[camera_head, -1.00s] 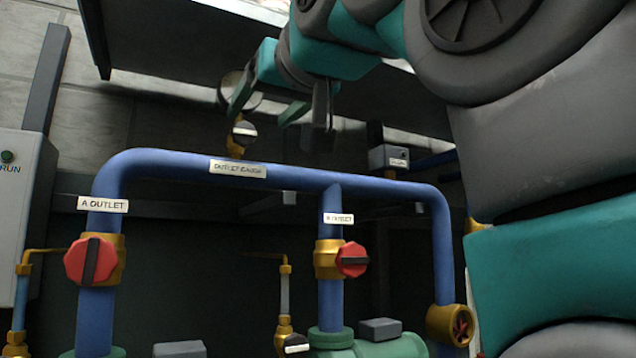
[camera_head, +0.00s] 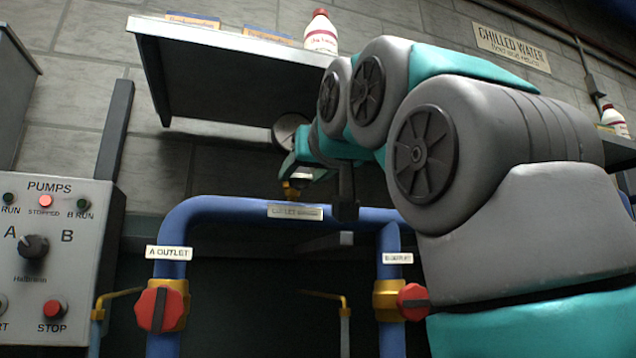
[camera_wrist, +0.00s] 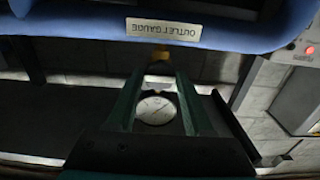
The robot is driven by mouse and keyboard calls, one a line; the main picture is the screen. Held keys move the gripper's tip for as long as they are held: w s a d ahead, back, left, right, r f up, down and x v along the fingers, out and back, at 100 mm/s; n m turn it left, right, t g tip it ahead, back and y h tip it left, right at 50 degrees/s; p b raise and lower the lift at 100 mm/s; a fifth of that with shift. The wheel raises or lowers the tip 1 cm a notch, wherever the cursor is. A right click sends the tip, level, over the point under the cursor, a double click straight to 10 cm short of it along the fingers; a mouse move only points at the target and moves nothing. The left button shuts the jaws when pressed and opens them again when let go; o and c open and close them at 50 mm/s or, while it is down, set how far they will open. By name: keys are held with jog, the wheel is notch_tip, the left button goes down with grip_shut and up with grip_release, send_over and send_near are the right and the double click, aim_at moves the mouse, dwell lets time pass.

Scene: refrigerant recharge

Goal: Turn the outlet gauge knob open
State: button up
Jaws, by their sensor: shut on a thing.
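The outlet gauge (camera_head: 287,128) is a round dial above the blue pipe, partly hidden by my gripper. Its brass fitting (camera_head: 291,190) rises from the pipe behind the "OUTLET GAUGE" label (camera_head: 296,212). My gripper (camera_head: 297,172) is at this fitting, just below the dial. In the wrist view, my gripper's teal fingers (camera_wrist: 160,72) reach to the brass fitting (camera_wrist: 160,56), with the gauge dial (camera_wrist: 156,109) between them. My gripper is shut on the gauge knob; the knob itself is mostly hidden, so its angle cannot be read.
The blue pipe (camera_head: 228,207) runs close under my gripper. Red-handled valves (camera_head: 158,308) sit on the pipes below. A shelf (camera_head: 240,52) with a bottle (camera_head: 320,33) overhangs the gauge. The pump panel (camera_head: 75,262) is at the left.

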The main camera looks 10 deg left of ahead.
grip_shut()
jog(key=n, duration=0.4)
dwell(0.4)
jog(key=shift+n, duration=0.3)
jog(key=n, duration=0.3)
jog(key=shift+w+f, duration=0.1)
jog(key=shift+n, duration=0.7)
